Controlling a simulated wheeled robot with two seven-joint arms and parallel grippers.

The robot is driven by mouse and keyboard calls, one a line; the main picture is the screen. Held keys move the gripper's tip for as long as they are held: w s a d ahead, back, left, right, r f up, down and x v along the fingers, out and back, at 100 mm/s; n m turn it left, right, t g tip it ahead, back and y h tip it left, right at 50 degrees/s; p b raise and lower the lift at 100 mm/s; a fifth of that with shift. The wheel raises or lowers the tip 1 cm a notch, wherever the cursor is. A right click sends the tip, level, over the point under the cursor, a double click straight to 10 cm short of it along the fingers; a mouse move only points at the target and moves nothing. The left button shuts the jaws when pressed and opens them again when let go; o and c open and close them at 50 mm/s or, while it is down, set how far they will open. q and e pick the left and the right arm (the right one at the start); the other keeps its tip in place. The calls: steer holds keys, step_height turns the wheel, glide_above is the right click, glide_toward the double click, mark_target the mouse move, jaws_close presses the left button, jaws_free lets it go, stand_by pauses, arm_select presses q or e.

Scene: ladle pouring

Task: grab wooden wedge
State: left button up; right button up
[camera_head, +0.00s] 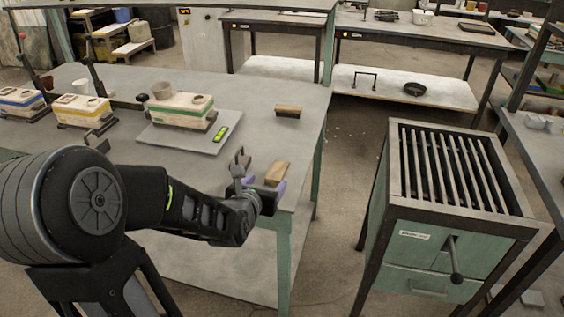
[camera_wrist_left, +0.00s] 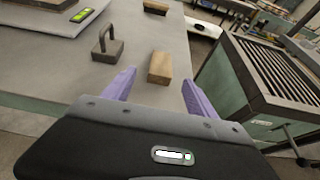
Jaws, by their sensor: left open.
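A wooden wedge (camera_head: 277,174) lies on the grey table near its right front edge. In the left wrist view the wedge (camera_wrist_left: 160,68) sits between and just ahead of the two purple fingertips. My left gripper (camera_head: 264,191) is open around the near end of the wedge, as far as the views show; it also shows in the left wrist view (camera_wrist_left: 158,82). I cannot tell whether a finger touches the wood. My right gripper is in neither view.
A small metal block with a handle (camera_wrist_left: 107,45) stands left of the wedge. A wood-backed brush-like block (camera_head: 288,110) lies farther back. A scale-like plate (camera_head: 197,137) holds a cream mould box (camera_head: 181,110). A green slatted cabinet (camera_head: 435,240) stands to the right, across a floor gap.

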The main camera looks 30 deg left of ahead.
mark_target(276, 173)
arm_select(q)
steer(key=shift+w+a, duration=0.15)
steer(key=shift+w, duration=0.3)
steer(key=shift+s+r, duration=0.1)
steer(key=shift+s, duration=0.15)
steer(key=shift+x, duration=1.4)
steer(key=shift+x, duration=2.65)
steer(key=shift+d, duration=0.25)
steer(key=shift+c, duration=0.4)
steer(key=c, duration=1.4)
